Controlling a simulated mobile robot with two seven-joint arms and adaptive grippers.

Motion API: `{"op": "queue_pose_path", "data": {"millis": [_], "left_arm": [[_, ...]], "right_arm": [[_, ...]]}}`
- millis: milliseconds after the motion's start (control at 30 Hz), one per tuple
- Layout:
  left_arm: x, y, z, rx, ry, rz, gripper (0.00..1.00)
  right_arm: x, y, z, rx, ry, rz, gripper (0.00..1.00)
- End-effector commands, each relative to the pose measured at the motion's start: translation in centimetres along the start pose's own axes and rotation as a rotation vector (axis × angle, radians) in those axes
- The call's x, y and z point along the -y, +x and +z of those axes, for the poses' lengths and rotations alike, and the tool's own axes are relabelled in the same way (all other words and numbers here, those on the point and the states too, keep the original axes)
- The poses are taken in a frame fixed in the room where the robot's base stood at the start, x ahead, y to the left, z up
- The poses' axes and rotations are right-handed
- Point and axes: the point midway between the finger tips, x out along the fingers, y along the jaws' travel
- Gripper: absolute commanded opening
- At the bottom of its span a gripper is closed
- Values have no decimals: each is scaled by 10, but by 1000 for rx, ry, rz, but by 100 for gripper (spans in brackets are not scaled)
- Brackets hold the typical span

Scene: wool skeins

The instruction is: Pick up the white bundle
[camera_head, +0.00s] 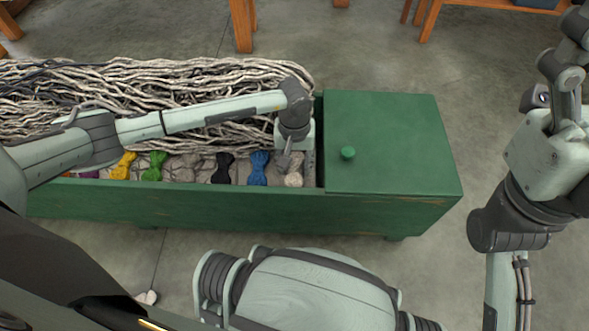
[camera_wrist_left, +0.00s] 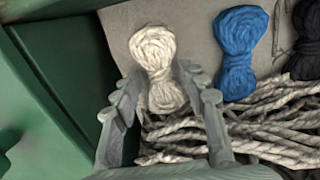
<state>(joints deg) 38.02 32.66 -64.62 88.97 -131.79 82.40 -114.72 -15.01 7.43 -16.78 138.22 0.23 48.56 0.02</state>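The white bundle (camera_head: 293,176) is a cream skein, pinched at its middle. It lies at the right end of a row of skeins in the green chest (camera_head: 250,211). My left gripper (camera_head: 287,158) is over it, pointing down, and partly hides it. In the left wrist view, the white bundle (camera_wrist_left: 153,45) lies between the fingers of my open left gripper (camera_wrist_left: 160,82), its near end between them. I cannot tell whether they touch it. My right gripper (camera_head: 562,68) is at the upper right, away from the chest and partly cut off; its opening is unclear.
A blue skein (camera_wrist_left: 238,50) lies right beside the white one in the left wrist view, with a black skein (camera_wrist_left: 309,30) beyond. Thick grey strands (camera_head: 220,80) fill the chest's back.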

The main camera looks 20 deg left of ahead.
Motion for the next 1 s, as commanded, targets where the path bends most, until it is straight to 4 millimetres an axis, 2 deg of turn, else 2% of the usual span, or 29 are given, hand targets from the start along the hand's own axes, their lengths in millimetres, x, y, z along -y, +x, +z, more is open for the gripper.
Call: {"op": "queue_pose_path", "data": {"millis": [33, 100, 300, 400, 600, 800, 933, 1000], "left_arm": [[0, 0, 0, 0, 0, -1, 31], [0, 0, 0, 0, 0, -1, 23], [0, 0, 0, 0, 0, -1, 22], [0, -7, -1, -2, 1, 0, 22], [0, -43, -2, -5, 1, 0, 22], [0, -81, -1, -3, 1, -1, 22], [0, -99, 0, -2, 4, 0, 22], [2, -111, 1, -1, 10, 0, 22]], "right_arm": [[0, -1, 0, 2, 1, 2, 83], [0, -2, 1, 4, 2, 4, 83], [0, -2, 2, 5, 4, 8, 83], [0, 0, 1, 5, 4, 8, 83], [-1, 6, -3, 0, 4, 21, 83], [-2, 0, -5, 29, 7, 54, 83], [-2, -1, 13, 121, 10, 57, 83], [-3, 0, 30, 197, 6, 54, 83]]}}
